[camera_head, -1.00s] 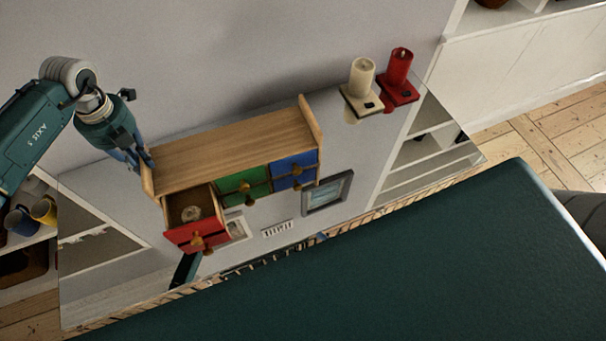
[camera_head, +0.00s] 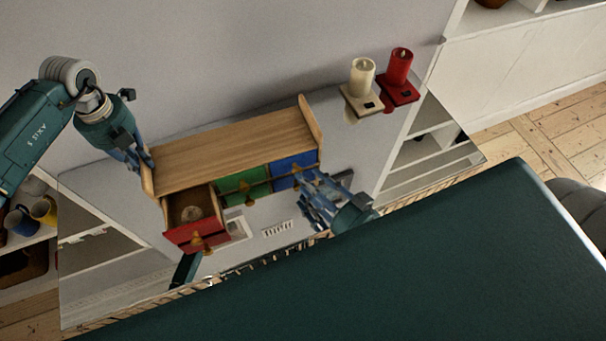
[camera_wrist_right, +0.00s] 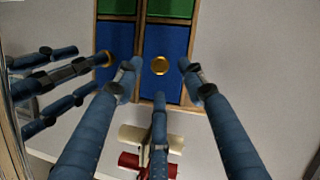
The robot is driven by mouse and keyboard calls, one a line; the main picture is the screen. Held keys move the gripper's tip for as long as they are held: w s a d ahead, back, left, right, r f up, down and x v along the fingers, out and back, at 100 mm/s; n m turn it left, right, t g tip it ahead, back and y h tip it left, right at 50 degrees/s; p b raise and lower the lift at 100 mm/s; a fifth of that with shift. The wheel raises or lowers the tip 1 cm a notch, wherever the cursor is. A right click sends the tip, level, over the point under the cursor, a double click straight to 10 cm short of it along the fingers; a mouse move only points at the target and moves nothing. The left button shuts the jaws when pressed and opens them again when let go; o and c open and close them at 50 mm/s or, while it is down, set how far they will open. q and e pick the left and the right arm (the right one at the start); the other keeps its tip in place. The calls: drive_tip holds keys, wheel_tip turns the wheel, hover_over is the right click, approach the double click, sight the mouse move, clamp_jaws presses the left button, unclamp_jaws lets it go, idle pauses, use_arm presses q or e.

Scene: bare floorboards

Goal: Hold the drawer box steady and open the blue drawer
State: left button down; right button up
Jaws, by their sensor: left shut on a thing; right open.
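The wooden drawer box (camera_head: 235,142) has a red drawer (camera_head: 200,238) pulled out, a green drawer (camera_head: 243,187) shut, and a blue drawer (camera_head: 288,166) at the right that looks shut. My left gripper (camera_head: 146,160) is shut on the box's left end panel. My right gripper (camera_head: 306,186) is open in front of the blue drawer. In the right wrist view, its spread fingers (camera_wrist_right: 160,85) lie around the brass knob (camera_wrist_right: 160,66) of the blue drawer front (camera_wrist_right: 168,43); contact cannot be told. A second blue front and fingers at left look like a reflection.
The box stands on a glossy, reflective surface (camera_head: 110,190). A wall (camera_head: 240,50) rises behind. A small round thing (camera_head: 191,213) lies in the red drawer.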

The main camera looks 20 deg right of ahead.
drive_tip(key=shift+x, duration=1.7)
drive_tip(key=shift+s, duration=0.1)
clamp_jaws()
